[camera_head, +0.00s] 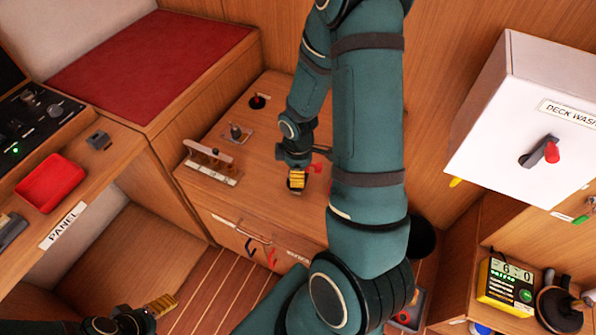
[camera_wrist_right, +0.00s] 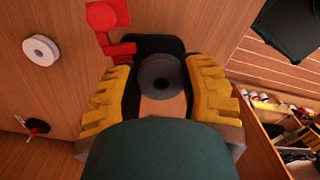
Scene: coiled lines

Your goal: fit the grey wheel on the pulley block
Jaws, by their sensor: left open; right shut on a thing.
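The grey wheel (camera_wrist_right: 160,76) is a dark ring with a centre hole, between the yellow fingers of my right gripper (camera_wrist_right: 160,88), which is shut on it. A black plate-like part shows behind the wheel, with a red bracket (camera_wrist_right: 108,18) at its upper left; this looks like the pulley block. I cannot tell whether the wheel touches it or is seated. In the head view my right gripper (camera_head: 297,180) is low over the wooden worktop, beside a small red part (camera_head: 314,168); the wheel is hidden there. My left gripper (camera_head: 161,305) is open at lower left, away from the worktop.
The worktop (camera_head: 280,100) holds a wooden rack (camera_head: 211,162), a small post on a plate (camera_head: 236,132) and a black-red knob (camera_head: 257,101). A pale ring (camera_wrist_right: 41,50) shows in the wrist view. A white deck-wash box (camera_head: 530,110) stands right; a red tray (camera_head: 50,182) lies left.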

